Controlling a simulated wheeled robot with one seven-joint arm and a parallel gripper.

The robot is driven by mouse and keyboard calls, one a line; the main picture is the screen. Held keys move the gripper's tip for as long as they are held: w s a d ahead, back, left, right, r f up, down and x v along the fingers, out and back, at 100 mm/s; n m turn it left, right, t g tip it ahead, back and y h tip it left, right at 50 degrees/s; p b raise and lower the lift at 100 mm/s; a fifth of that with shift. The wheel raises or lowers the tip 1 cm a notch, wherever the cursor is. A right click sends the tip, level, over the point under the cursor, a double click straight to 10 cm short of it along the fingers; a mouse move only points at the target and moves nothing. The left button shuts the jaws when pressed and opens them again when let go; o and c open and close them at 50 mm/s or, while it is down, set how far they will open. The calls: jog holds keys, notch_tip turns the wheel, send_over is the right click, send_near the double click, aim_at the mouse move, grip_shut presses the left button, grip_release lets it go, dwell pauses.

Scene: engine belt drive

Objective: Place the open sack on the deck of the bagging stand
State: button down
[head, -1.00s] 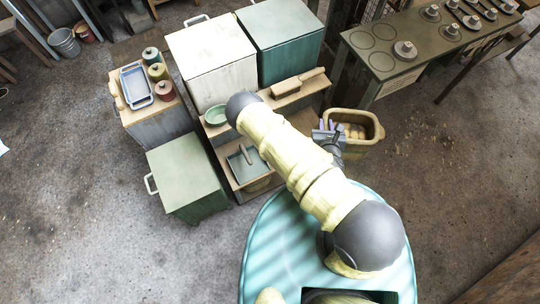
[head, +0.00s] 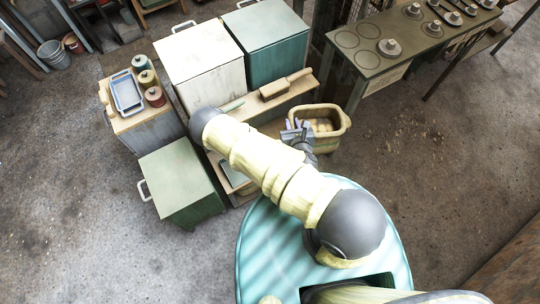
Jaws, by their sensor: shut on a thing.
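The open sack (head: 342,126) is a tan, open-topped thing with a thick rim and pale lumps inside. It is upright, just right of the low wooden stand. My gripper (head: 297,131) is at the sack's left rim, shut on it; the fingertips are small and partly hidden. The wooden stand (head: 303,86), apparently the bagging stand, has a raised back shelf and a lower deck. My arm covers much of the deck. Whether the sack's underside touches anything is hidden.
A brush-like block (head: 274,90) lies on the back shelf. White (head: 200,55) and teal (head: 265,40) bins stand behind, a green bin (head: 180,180) at left. A dark bench (head: 365,75) with metal parts stands at back right. The floor at right is open.

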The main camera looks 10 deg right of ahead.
jog(key=w+d+f+m+h+b, duration=0.1)
jog(key=f+b, duration=0.2)
jog(key=b, duration=0.2)
jog(key=w+d+f+m+h+b, duration=0.1)
jog(key=f+m+h+b, duration=0.1)
jog(key=f+b, duration=0.2)
jog(key=w+d+f+m+g+h+b, duration=0.1)
jog(key=d+f+h+b, duration=0.1)
jog(key=b, duration=0.4)
jog(key=shift+f+m, duration=0.3)
jog(key=shift+f, duration=0.35)
jog(key=d+f+m+g+h+b, duration=0.1)
jog(key=f+b, duration=0.2)
jog(key=b, duration=0.1)
jog(key=f+m+g+h+b, duration=0.1)
jog(key=f+h+b, duration=0.1)
jog(key=b, duration=0.3)
jog(key=d+f+m+g+h+b, duration=0.1)
jog(key=f+m+b, duration=0.1)
jog(key=f+b, duration=0.2)
jog(key=shift+w+d+f+h, duration=0.15)
jog(key=shift+d+f+h, duration=0.2)
jog(key=shift+f, duration=0.25)
jog(key=shift+r, duration=0.1)
jog(key=w+a+b, duration=0.2)
jog(key=w+a, duration=0.3)
jog(key=w, duration=0.8)
jog(key=shift+a, duration=0.2)
